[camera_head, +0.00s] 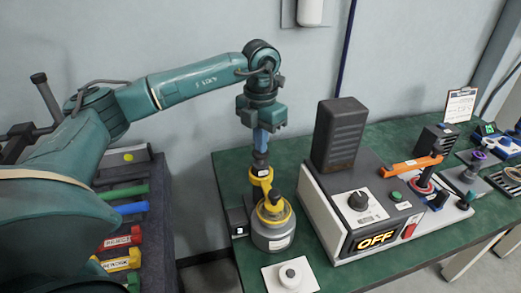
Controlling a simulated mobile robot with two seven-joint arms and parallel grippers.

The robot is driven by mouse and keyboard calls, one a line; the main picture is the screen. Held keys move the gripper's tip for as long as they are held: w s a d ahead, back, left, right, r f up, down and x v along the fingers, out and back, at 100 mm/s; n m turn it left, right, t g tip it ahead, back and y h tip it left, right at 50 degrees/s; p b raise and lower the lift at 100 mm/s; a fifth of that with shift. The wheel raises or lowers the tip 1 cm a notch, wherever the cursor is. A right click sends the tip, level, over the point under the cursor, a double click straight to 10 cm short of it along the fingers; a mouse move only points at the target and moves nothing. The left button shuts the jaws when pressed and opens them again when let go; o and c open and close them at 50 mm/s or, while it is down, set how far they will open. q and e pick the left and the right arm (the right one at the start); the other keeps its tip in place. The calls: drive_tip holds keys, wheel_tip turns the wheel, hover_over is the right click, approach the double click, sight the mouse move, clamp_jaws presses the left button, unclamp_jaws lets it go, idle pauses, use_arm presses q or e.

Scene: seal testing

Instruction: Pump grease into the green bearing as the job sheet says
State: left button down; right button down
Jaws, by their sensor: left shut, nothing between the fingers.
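My left gripper (261,158) hangs pointing down at the middle of the head view, shut and empty. Its tip is right above or against a yellow-and-black fitting (273,208) on top of a grey cylinder (272,236); I cannot tell whether they touch. A clipboard with a sheet (461,104), likely the job sheet, stands at the back right, its text too small to read. An orange lever (411,166) lies over the fixtures on the right. I cannot make out a green bearing for certain. My right gripper is not in view.
A grey console (345,205) with a dial and a lit OFF display (377,239) stands right of the cylinder. A white block with a knob (290,276) is in front. A rack at left holds coloured bars, including one marked REJECT (122,240). Small devices crowd the table's right.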

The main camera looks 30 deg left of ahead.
use_arm(q)
drive_tip(key=shift+f+b, duration=0.4)
drive_tip(key=shift+f, duration=0.35)
drive_tip(key=shift+r, duration=0.15)
drive_tip(key=shift+r+p, duration=1.4)
drive_tip(key=shift+r, duration=0.35)
drive_tip(key=shift+r, duration=0.15)
wheel_tip(320, 180, up, 6)
drive_tip(key=p, duration=0.4)
